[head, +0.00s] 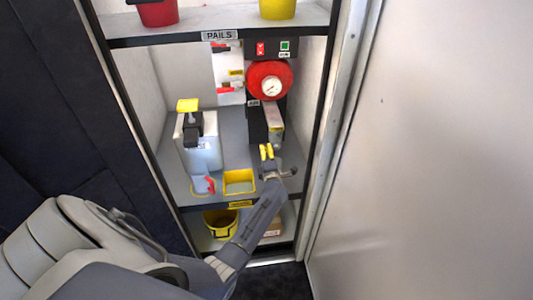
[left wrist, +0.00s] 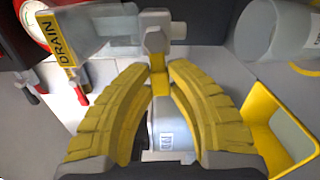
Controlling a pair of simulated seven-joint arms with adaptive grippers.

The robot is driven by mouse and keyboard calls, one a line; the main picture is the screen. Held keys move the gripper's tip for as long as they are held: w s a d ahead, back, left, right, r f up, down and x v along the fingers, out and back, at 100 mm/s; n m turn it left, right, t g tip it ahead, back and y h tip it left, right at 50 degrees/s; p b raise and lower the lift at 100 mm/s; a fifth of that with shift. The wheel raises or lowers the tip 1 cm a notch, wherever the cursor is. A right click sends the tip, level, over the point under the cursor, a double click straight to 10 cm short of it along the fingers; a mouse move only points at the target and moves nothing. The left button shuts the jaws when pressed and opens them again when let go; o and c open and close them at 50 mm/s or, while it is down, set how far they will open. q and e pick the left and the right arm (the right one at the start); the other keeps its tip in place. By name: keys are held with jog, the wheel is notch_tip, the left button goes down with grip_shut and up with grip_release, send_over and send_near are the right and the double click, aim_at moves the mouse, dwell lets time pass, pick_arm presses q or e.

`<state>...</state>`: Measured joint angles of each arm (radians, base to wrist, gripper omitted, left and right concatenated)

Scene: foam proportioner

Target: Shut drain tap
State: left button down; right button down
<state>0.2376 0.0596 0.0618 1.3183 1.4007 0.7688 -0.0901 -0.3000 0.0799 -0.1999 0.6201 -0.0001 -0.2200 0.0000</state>
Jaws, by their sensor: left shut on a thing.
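The drain tap shows in the left wrist view as a grey valve body (left wrist: 157,38) with a short yellow lever (left wrist: 159,82). A clear block beside it carries a yellow DRAIN label (left wrist: 73,80). My left gripper (left wrist: 158,68) has its yellow ribbed fingers on either side of the lever and is shut on it. In the head view my left gripper (head: 267,152) is at the unit's lower front, just below a grey block (head: 273,117), and the tap is mostly hidden there. The lever's exact angle is hard to tell. My right gripper is not in view.
A red housing with a gauge (head: 269,83) sits above the gripper. A white canister (head: 200,152), a red-handled cup (head: 203,185) and a yellow tray (head: 239,182) stand to its left. A metal door frame (head: 335,110) bounds the right. A yellow bucket (head: 220,222) is below.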

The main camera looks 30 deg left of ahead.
pick_arm(q)
jog(key=shift+r+m, duration=0.25)
jog(key=shift+m, duration=0.15)
dwell(0.3)
jog(key=c, duration=1.3)
grip_release()
jog(key=v, duration=1.2)
